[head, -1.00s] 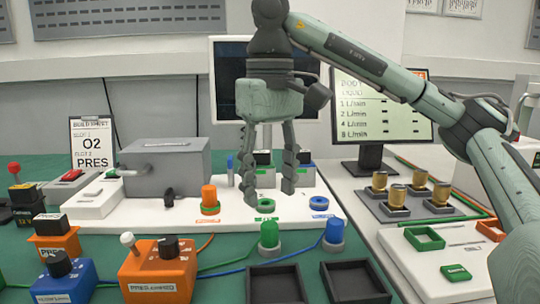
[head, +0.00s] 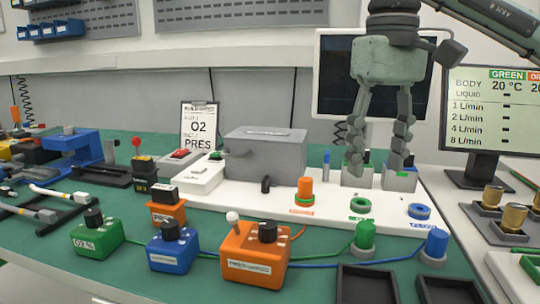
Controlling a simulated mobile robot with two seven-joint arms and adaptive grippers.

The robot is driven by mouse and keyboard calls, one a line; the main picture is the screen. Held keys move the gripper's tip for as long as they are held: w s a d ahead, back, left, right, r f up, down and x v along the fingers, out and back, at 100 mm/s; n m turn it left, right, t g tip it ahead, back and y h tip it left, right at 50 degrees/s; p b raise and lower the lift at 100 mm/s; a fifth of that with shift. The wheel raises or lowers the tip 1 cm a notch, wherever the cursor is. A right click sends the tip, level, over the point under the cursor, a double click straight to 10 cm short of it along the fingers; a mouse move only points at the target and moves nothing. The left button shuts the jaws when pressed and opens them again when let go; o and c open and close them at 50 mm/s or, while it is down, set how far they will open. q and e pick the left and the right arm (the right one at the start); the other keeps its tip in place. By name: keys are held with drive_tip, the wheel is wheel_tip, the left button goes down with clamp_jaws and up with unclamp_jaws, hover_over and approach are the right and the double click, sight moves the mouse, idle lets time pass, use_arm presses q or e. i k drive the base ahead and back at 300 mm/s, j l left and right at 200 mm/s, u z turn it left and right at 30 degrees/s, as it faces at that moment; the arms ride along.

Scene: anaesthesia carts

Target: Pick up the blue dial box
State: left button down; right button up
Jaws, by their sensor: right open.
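The blue dial box (head: 172,251) stands upright on the green bench at the lower left of centre, with a black knob on top and a white label on its front. A green dial box (head: 97,238) stands to its left and a larger orange box (head: 254,253) to its right. My right gripper (head: 376,165) is open and empty. It points down in front of the dark monitor, over the back of the white board, well to the right of the blue dial box and apart from it. My left gripper is out of view.
Behind the blue box stands a small orange block with a black top (head: 166,207). Green (head: 365,236) and blue (head: 436,245) knobs with cables stand to the right. A grey case (head: 268,155) sits behind. Two black trays (head: 368,285) lie at the front right.

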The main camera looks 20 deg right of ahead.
sight(177, 256)
drive_tip(key=k, duration=1.5)
